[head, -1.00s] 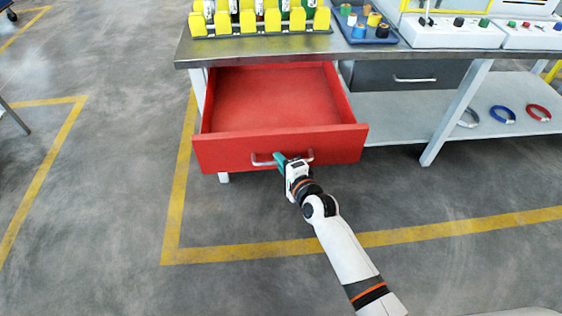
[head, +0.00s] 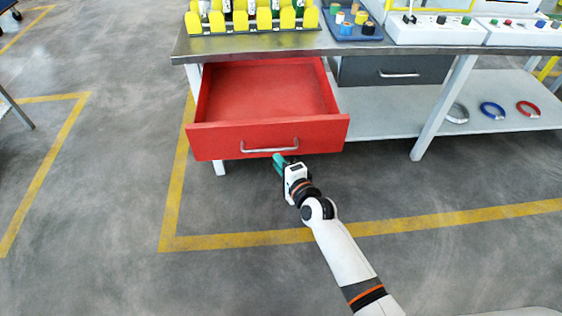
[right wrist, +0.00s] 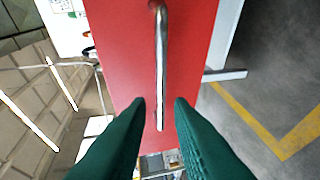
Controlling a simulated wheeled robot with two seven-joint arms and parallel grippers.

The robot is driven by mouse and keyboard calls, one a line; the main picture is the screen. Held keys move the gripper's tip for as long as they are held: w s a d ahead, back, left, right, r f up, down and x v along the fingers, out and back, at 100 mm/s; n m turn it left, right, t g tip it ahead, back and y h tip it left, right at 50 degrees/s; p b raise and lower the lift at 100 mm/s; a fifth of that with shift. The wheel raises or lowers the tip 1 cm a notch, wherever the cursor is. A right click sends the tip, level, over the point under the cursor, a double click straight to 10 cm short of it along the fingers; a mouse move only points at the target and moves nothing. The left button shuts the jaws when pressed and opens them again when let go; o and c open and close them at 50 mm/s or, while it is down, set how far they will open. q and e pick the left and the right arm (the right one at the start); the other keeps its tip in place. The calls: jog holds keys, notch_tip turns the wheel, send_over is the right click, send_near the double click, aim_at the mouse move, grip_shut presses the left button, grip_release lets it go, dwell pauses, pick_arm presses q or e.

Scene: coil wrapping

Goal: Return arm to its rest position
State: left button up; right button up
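My right gripper (head: 280,161) is in front of the red drawer (head: 225,141), just below the right end of its metal handle (head: 270,147). In the right wrist view the gripper's two green fingers (right wrist: 160,103) are apart with a gap between them. The handle (right wrist: 161,65) shows beyond the fingertips, and nothing is held. The drawer stands pulled out and looks empty inside. My left gripper is not in view.
The workbench (head: 350,46) carries a yellow rack (head: 250,22), a blue tray (head: 346,30) and white control boxes (head: 435,32). Several rings, one blue (head: 492,110), lie on the lower shelf (head: 385,112). Open floor with yellow lines surrounds my arm.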

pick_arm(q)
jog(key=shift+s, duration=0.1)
pick_arm(e)
jog(key=shift+f, duration=0.1)
jog(key=shift+s, duration=0.15)
